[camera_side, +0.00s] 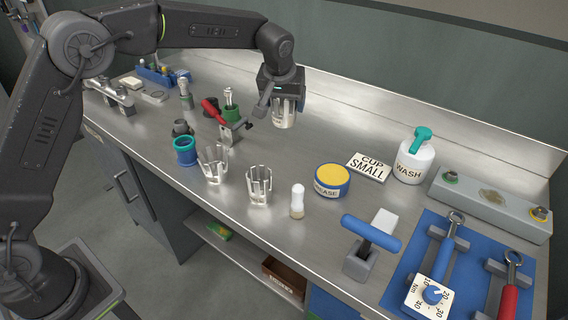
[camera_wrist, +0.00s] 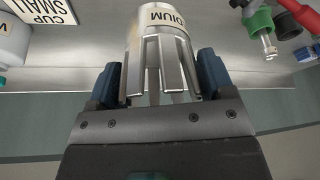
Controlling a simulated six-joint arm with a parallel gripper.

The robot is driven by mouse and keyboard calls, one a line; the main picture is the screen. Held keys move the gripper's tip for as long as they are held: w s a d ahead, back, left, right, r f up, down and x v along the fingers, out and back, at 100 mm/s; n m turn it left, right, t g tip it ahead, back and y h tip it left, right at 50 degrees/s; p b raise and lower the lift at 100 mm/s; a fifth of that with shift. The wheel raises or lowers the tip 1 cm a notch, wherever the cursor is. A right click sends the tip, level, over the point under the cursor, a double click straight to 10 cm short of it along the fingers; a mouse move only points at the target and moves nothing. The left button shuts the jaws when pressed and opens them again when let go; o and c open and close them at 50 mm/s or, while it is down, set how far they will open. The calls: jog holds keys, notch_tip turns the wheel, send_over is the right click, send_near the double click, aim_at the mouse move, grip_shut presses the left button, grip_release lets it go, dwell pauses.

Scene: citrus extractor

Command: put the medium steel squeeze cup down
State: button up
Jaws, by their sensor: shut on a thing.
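The medium steel squeeze cup (camera_side: 284,116) is a slotted metal cup with a cream label band. My gripper (camera_side: 282,98) is shut on it and holds it over the back part of the bench. In the wrist view, the cup (camera_wrist: 162,58) sits between the two blue fingers of my gripper (camera_wrist: 160,80), with its slotted prongs toward the palm. The label end, with letters ending in "DIUM", points away from the palm. In the side view I cannot tell how far the cup's lower end is from the steel bench (camera_side: 330,125).
Two other slotted cups stand near the front edge, one left (camera_side: 213,164) and one right (camera_side: 259,186). A red-handled clamp (camera_side: 222,118) is left of my gripper.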

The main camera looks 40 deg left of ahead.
notch_tip(320, 180, down, 13)
jog(key=shift+f, duration=0.1)
dwell(0.6)
jog(key=shift+f, duration=0.15)
jog(key=o, duration=1.3)
jog(key=shift+f, duration=0.1)
jog(key=shift+c, duration=0.2)
jog(key=s+a+v, duration=0.2)
jog(key=v, duration=0.8)
jog(key=s+a+f+v, duration=0.1)
jog(key=s+v, duration=0.1)
jog(key=v, duration=0.9)
jog(key=s+a+r+m+h, duration=0.1)
jog(key=s+a+m, duration=0.1)
jog(key=s, duration=1.1)
jog(key=s+a+m+t, duration=0.1)
jog(key=s+m, duration=0.1)
jog(key=s, duration=1.1)
jog(key=shift+s+a+r+t+h, duration=0.25)
jog(key=shift+a+r+t+h, duration=0.05)
jog(key=shift+a+r+h, duration=0.1)
